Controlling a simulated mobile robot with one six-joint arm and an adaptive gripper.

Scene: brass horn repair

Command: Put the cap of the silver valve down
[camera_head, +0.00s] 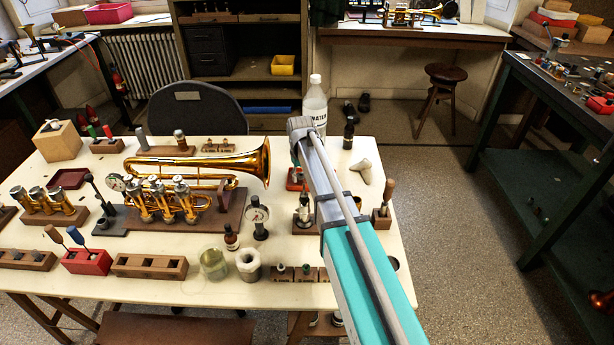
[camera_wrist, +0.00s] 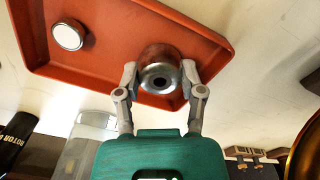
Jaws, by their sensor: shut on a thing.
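A round, pale-faced silver piece (camera_wrist: 69,35) lies in the tray, apart from the held cap. In the head view, my arm hides the gripper and the cap, and only part of the red tray (camera_head: 294,181) shows beside it. I cannot pick out the rest of the silver valve with certainty.
A dark labelled bottle (camera_wrist: 16,138) and a clear bottle (camera_wrist: 90,132) stand near the tray. The brass horn (camera_head: 215,165) lies left of my arm. A white water bottle (camera_head: 315,101) stands behind. Bare bench top (camera_wrist: 240,95) lies right of the tray.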

